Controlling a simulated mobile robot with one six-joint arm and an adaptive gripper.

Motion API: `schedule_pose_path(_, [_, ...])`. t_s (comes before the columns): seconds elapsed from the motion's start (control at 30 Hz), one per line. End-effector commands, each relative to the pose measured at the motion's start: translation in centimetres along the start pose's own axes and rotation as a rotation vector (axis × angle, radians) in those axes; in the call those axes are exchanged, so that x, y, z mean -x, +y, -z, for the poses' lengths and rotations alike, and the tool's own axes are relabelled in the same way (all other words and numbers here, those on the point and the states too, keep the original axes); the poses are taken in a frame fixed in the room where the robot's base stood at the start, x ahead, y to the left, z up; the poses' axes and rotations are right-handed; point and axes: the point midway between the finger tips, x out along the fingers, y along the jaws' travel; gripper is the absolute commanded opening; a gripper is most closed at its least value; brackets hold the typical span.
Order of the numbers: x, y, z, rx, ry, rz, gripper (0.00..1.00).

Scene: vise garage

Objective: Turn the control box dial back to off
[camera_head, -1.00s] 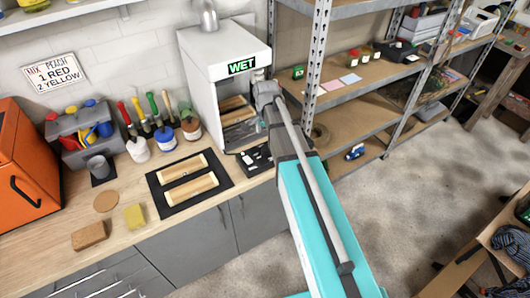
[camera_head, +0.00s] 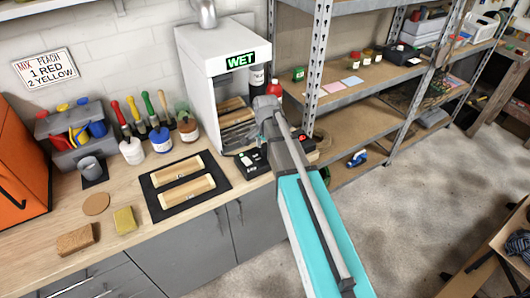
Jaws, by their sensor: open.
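The control box (camera_head: 249,163) is a low black box with pale markings at the right end of the worktop, in front of the white cabinet. A red button (camera_head: 302,137) shows on its right part. My arm crosses in front of the box and hides its middle; I cannot make out the dial. My gripper (camera_head: 263,127) is at the far end of the arm, over or just behind the box, mostly hidden by my wrist. It is open, and nothing shows in it. I cannot tell whether it touches the box.
The white cabinet (camera_head: 197,85) with a green WET sign (camera_head: 241,61) stands close behind my gripper. A black mat (camera_head: 152,202) with two wooden pieces lies left. Metal shelving (camera_head: 318,70) rises close on the right.

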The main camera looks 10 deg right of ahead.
Motion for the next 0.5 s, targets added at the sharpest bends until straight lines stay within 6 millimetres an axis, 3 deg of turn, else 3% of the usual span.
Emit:
schedule_pose_path(0.43, [-0.30, -0.01, -0.02, 0.000, 0.000, 0.000, 0.87])
schedule_pose_path(0.5, [-0.30, -0.01, -0.02, 0.000, 0.000, 0.000, 0.74])
